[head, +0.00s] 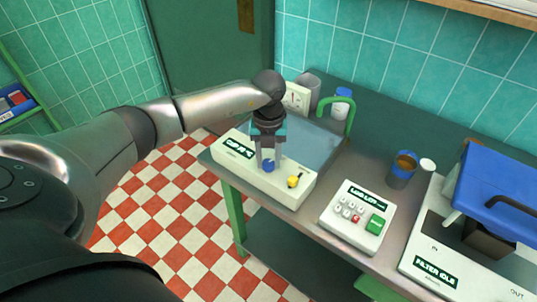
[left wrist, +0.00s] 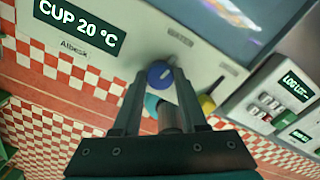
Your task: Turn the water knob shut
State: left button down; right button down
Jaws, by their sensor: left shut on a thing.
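The water knob (head: 268,167) is a small blue round knob on the front panel of a cream-coloured machine (head: 300,195). In the left wrist view the blue knob (left wrist: 160,74) has a pale pointer mark and sits between the two fingertips. My left gripper (head: 268,160) comes down on it from above and is shut on it. The fingers also show in the left wrist view (left wrist: 160,85). A faint label, which seems to read WATER (left wrist: 180,37), is printed beside the knob. My right gripper is in neither view.
A yellow knob (head: 294,181) sits to the right on the same panel, close to my fingers. A display (left wrist: 80,25) reads CUP 20 °C. A green spout (head: 350,112) rises behind.

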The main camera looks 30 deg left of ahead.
aim_at(268, 163)
pick_arm(q)
jog(key=shift+r+n+p, duration=0.1)
jog(key=shift+n+p, duration=0.3)
jog(key=shift+n, duration=0.6)
jog(key=shift+c, duration=2.2)
grip_release()
notch_tip(268, 163, up, 15)
